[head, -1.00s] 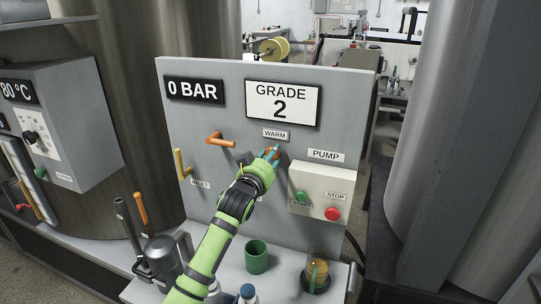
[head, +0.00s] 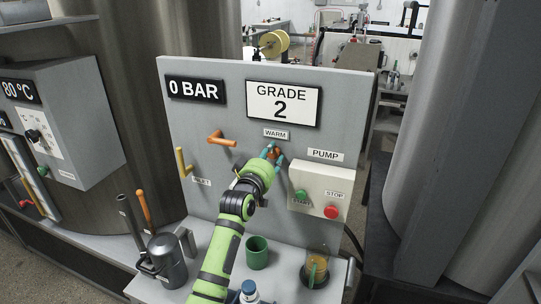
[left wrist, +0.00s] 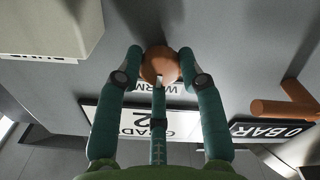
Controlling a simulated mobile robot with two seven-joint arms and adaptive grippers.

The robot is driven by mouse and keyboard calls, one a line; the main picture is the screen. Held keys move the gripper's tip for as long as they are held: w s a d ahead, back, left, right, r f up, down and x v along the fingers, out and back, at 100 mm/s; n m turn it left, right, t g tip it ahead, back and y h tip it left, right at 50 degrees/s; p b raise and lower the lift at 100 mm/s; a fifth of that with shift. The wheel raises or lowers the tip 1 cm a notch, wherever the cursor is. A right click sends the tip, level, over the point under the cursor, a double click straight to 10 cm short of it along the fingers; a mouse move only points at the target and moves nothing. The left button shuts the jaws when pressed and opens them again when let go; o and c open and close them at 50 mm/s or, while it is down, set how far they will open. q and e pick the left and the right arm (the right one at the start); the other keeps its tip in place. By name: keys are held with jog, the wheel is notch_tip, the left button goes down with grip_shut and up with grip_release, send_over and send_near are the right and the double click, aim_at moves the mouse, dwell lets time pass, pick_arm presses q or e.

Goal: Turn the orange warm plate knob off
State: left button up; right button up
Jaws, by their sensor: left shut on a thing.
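The orange warm plate knob (head: 276,153) sits on the grey panel just below the WARM label (head: 276,134). My left gripper (head: 273,154) reaches up to it from below, and its teal fingers cover part of it in the head view. In the left wrist view the knob (left wrist: 160,66) is round and orange, with a finger on each side and a third finger over its lower part. The gripper is shut on it. A small pale mark shows on the knob's face beside the third finger. My right gripper is not in view.
An orange lever (head: 221,139) and a yellow handle (head: 183,163) stick out left of the knob. The pump box (head: 319,191), with green and red buttons, is at lower right. A green cup (head: 257,252) and a metal jug (head: 166,262) stand on the ledge below.

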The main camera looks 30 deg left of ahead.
pick_arm(q)
jog(key=shift+d+f, duration=0.15)
jog(key=shift+f, duration=0.4)
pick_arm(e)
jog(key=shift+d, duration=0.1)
pick_arm(q)
jog(key=o, duration=1.1)
jog(key=shift+o, duration=0.2)
jog(key=shift+r, duration=0.2)
jog(key=v, duration=1.2)
